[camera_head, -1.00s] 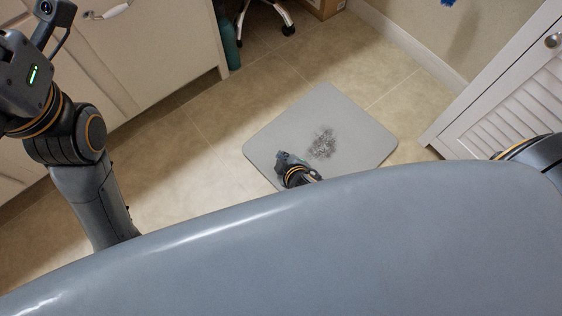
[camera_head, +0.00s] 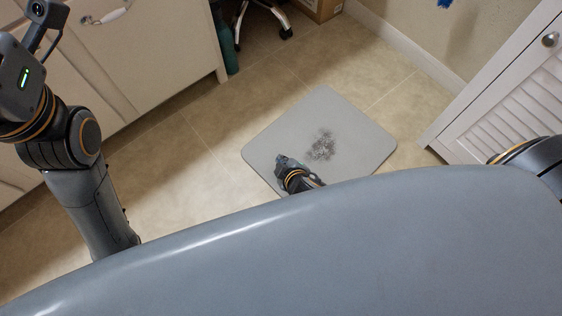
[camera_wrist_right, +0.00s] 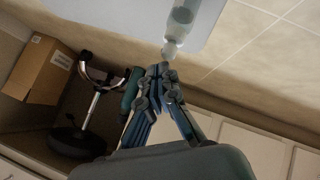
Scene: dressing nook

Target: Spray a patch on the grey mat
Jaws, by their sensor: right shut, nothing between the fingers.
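The grey mat (camera_head: 363,128) lies on the tiled floor in the head view, with a dark speckled patch (camera_head: 320,146) on it. My right gripper (camera_head: 282,160) is over the mat's near left part, left of and below the patch. In the right wrist view the right gripper (camera_wrist_right: 160,70) is shut and empty. A pale, partly clear bottle-like thing (camera_wrist_right: 182,18) with a narrow end lies just beyond its fingertips; whether they touch I cannot tell. The mat's pale surface (camera_wrist_right: 110,14) is behind it. My left arm shows at the left, but its gripper is out of frame.
A white cabinet (camera_head: 165,45) stands at upper left, with a teal bottle (camera_head: 229,50) beside it. A chair base (camera_head: 286,28) and a cardboard box (camera_head: 320,8) are at the back. A louvred white door (camera_head: 500,113) is at right. Tiles left of the mat are clear.

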